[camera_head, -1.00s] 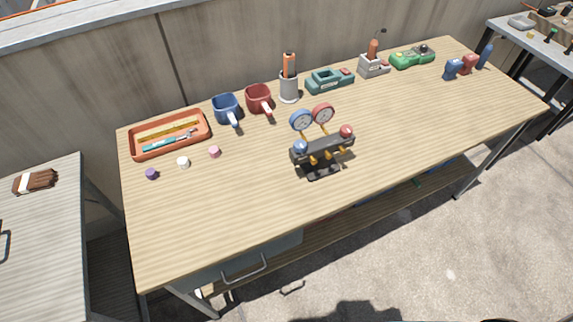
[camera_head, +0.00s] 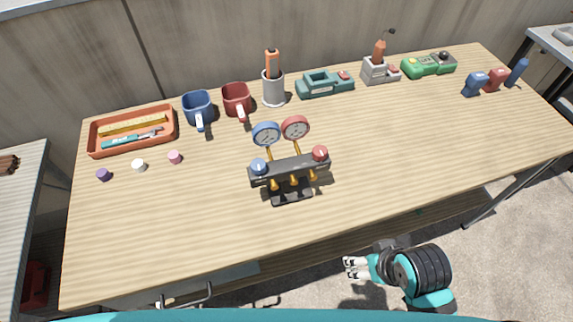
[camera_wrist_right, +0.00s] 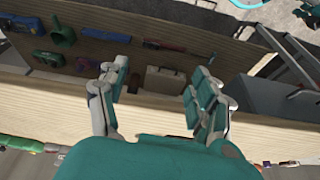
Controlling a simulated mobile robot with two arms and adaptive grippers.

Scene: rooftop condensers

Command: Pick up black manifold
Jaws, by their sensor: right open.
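The black manifold (camera_head: 289,170) stands upright on a small black base on the wooden table (camera_head: 200,220), near the middle. It carries a blue gauge and a red gauge on top, a blue knob and a red knob, and brass fittings below. My right gripper (camera_head: 350,267) is in front of the table's front edge, to the lower right of the manifold and apart from it. In the right wrist view its two fingers (camera_wrist_right: 150,100) are spread with nothing between them. The manifold cannot be made out in the right wrist view. My left gripper is not in view.
An orange tray (camera_head: 90,140), a blue mug (camera_head: 197,107), a red mug (camera_head: 237,100), a grey cup (camera_head: 273,92) and a teal device (camera_head: 325,84) line the back. Small caps (camera_head: 139,166) lie at left. Table around the manifold is clear. A lower shelf (camera_wrist_right: 200,45) holds several tools.

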